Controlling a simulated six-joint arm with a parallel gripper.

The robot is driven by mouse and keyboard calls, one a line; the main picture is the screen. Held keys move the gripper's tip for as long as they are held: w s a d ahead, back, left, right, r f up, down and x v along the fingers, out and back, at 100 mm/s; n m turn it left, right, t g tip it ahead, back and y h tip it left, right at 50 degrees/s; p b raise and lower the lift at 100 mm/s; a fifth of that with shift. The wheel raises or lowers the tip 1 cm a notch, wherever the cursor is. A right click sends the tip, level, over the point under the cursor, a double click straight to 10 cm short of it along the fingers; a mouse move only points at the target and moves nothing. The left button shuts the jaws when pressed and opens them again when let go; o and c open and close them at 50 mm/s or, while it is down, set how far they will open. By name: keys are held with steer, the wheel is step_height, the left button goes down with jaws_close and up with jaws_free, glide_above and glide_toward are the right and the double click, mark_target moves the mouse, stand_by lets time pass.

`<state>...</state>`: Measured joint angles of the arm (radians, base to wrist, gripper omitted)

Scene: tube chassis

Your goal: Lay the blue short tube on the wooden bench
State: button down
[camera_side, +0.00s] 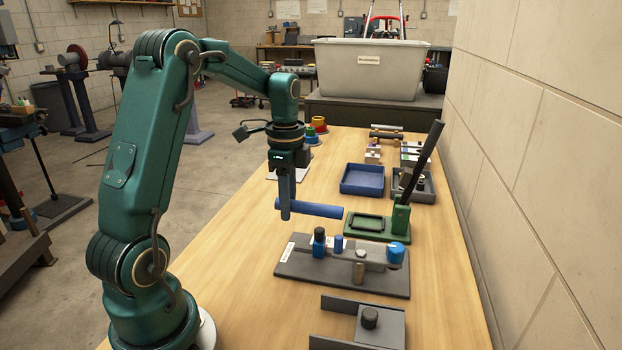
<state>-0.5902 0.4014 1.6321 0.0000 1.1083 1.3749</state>
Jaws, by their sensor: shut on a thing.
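The blue short tube (318,209) is a plain blue cylinder held roughly level, pointing right. My gripper (285,208) points down and is shut on the tube's left end. The tube appears a little above the bench; the exact gap is hard to tell. The wooden bench (227,258) has a light wood top running from the front to the back of the view. The far side of the grip is hidden by the fingers.
A grey fixture plate (300,268) with blue and black parts stands in front of the tube. A green press (372,222) with a black lever is at right. A blue tray (368,180) lies behind. The bench's left front is clear. A block wall borders the right.

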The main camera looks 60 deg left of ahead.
steer(key=shift+s+a+r, duration=0.1)
steer(key=shift+s+a, duration=0.1)
steer(key=shift+w+d, duration=0.2)
steer(key=shift+d, duration=0.05)
steer(key=s+d+r+n, duration=0.1)
steer(key=d+r+n, duration=0.2)
steer(key=d, duration=0.3)
steer(key=d+r+n, duration=0.4)
steer(key=d+n, duration=0.2)
steer(key=d, duration=0.1)
steer(key=shift+s+r, duration=0.3)
steer(key=shift+s, duration=0.05)
stand_by(1.3)
